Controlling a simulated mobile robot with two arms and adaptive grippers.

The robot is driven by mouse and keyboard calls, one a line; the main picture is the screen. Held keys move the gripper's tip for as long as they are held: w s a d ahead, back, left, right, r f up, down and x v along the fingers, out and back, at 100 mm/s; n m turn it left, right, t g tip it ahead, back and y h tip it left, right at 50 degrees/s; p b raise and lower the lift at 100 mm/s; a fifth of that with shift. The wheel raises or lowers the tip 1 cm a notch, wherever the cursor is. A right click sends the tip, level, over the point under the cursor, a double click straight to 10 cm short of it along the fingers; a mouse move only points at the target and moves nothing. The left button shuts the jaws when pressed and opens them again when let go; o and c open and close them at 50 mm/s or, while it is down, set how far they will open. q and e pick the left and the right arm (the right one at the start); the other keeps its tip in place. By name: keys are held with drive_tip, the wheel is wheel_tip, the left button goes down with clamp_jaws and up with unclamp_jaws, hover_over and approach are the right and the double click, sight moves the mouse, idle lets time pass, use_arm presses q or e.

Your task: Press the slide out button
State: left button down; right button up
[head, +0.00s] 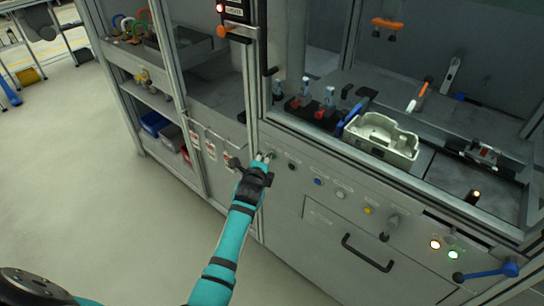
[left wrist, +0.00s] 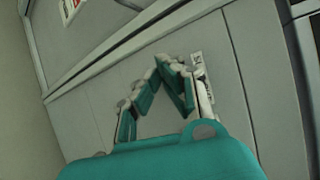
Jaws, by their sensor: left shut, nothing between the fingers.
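A row of buttons runs along the grey front panel of the machine in the head view. I see a black button (head: 291,167), a blue button (head: 318,181), a white button (head: 340,194) and a yellow button (head: 368,210). Their labels are too small to read, so I cannot tell which is the slide out button. My left gripper (head: 264,157) is shut and empty at the left end of this row, close to the panel. Its fingertips converge in the left wrist view (left wrist: 168,66), near a white label (left wrist: 201,76). Contact with a button cannot be made out.
A grey casting (head: 381,139) sits on the worktop behind the panel. A black drawer handle (head: 367,253) and a blue-ended lever (head: 488,271) stick out on the right. Shelves with bins (head: 155,124) stand at left. The floor at left is clear.

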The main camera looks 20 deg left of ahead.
use_arm(q)
drive_tip(key=shift+w+d, duration=0.1)
drive_tip(key=shift+w, duration=0.3)
idle(0.7)
idle(0.3)
drive_tip(key=shift+s+p, duration=0.5)
drive_tip(key=shift+p, duration=0.1)
drive_tip(key=shift+s+a, duration=0.2)
drive_tip(key=shift+s, duration=0.15)
drive_tip(key=s+p, duration=0.1)
drive_tip(key=s+a+p, duration=0.1)
drive_tip(key=s, duration=0.1)
drive_tip(key=s+p, duration=0.1)
drive_tip(key=p, duration=0.1)
drive_tip(key=shift+s+a, duration=0.3)
drive_tip(key=shift+s, duration=0.05)
drive_tip(key=shift+f, duration=0.1)
